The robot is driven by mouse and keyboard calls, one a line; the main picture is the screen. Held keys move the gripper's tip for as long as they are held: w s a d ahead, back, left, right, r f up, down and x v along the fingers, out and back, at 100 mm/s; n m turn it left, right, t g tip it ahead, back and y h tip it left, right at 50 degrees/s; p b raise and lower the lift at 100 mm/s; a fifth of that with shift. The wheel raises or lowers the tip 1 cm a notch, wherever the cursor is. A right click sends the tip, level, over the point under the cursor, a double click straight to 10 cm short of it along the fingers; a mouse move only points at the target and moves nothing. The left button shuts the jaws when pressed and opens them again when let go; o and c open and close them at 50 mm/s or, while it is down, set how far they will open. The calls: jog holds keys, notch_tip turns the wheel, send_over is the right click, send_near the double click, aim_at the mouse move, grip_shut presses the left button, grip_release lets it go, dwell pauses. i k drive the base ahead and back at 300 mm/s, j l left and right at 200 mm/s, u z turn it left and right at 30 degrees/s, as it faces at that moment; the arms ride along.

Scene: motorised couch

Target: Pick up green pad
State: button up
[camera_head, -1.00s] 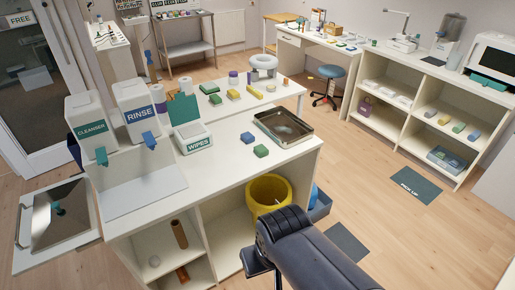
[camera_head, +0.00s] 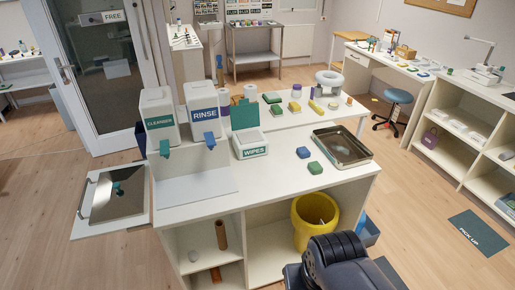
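A small green pad (camera_head: 315,168) lies on the white counter (camera_head: 275,185), near its front right edge. It is just in front of a blue pad (camera_head: 303,153) and left of a metal tray (camera_head: 342,147). The pictures do not show which green one is meant. My gripper is not in view.
A wipes box (camera_head: 250,146), a rinse dispenser (camera_head: 203,112) and a cleanser dispenser (camera_head: 159,117) stand on the counter's left. A yellow bin (camera_head: 314,222) sits below the counter. A dark ridged form (camera_head: 345,262) fills the bottom centre. Open floor lies right.

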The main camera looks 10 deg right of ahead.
aim_at(314, 166)
jog(key=i+l+z, duration=0.1)
jog(key=i+l, duration=0.2)
jog(key=i, duration=0.15)
jog(key=i+l+z, duration=0.15)
jog(key=i, duration=0.25)
jog(key=i+l+z, duration=0.1)
jog(key=i+l, duration=0.2)
jog(key=i, duration=0.15)
